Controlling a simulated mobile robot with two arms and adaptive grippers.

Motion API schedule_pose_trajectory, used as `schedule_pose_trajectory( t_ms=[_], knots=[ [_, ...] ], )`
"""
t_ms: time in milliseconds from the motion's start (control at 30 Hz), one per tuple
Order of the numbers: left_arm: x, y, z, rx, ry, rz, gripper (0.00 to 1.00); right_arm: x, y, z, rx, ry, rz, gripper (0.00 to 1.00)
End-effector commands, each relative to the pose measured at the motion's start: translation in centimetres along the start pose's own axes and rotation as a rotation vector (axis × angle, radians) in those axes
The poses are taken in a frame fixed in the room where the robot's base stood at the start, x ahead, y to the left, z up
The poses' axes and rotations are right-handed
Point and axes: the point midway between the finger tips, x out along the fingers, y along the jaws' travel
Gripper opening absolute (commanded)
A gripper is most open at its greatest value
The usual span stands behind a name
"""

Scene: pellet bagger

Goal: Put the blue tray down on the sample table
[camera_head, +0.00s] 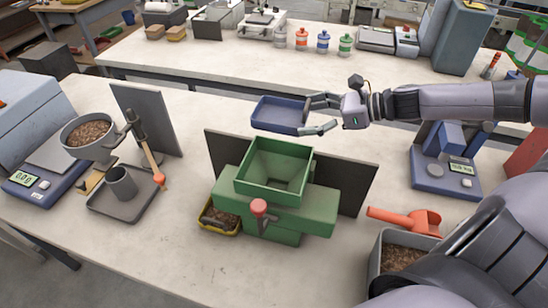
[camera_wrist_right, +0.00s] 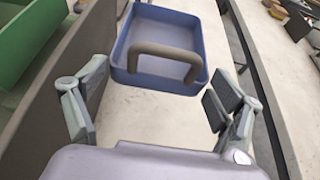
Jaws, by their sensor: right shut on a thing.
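The blue tray (camera_head: 278,116) looks empty and level, behind the green hopper, by the rear edge of the near table (camera_head: 205,240). Whether it touches the table is unclear. My right gripper (camera_head: 322,115) is at its right end, shut on it. In the right wrist view the tray (camera_wrist_right: 165,32) has a grey-brown handle (camera_wrist_right: 165,50) between the finger pads, but contact there is hard to see. A second long table (camera_head: 220,70) stands behind, across a narrow gap. I cannot tell which one is the sample table. My left gripper is out of view.
The green hopper (camera_head: 275,165) and its dark panel (camera_head: 355,190) stand in front of the tray. A scale (camera_head: 440,180) is to the right. The back table holds bottles (camera_head: 323,42) and instruments (camera_head: 375,40); its front strip is clear.

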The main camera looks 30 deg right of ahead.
Motion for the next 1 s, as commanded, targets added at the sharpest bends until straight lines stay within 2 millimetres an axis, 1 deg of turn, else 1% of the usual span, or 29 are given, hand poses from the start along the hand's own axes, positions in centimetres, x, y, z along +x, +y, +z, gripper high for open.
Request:
schedule_pose_trajectory(
  t_ms=[33,67,100,167,200,267,400,500,600,767,1000],
  knots=[
    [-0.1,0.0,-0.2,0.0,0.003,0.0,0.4,0.5,0.1,-1.3,0.01,0.0,0.002,0.52],
    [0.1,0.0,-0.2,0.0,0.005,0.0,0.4,0.8,0.1,-2.1,0.01,-0.001,0.001,0.52],
    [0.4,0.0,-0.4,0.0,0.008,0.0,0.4,1.3,0.1,-3.2,0.009,-0.002,0.001,0.52],
    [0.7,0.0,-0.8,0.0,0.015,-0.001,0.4,1.9,0.1,-4.7,0.01,-0.003,0.0,0.52],
    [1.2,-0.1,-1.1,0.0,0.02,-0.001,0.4,2.4,0.1,-5.8,0.007,-0.005,0.0,0.52],
    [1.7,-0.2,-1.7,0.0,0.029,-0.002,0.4,3.1,0.1,-7.3,0.008,-0.005,-0.001,0.52],
    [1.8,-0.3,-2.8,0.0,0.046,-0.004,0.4,4.3,0.0,-10.1,0.006,-0.006,-0.002,0.52],
    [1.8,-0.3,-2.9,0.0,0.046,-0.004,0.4,5.0,0.1,-11.8,0.005,-0.004,0.0,0.52],
    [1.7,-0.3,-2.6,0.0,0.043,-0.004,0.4,5.4,0.0,-12.9,0.002,-0.003,-0.001,0.52],
    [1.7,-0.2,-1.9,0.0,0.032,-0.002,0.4,5.8,0.1,-13.9,0.003,-0.001,0.0,0.52],
    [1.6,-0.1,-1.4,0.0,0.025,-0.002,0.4,7.0,0.1,-16.7,0.004,-0.001,0.0,0.52]
  ],
)
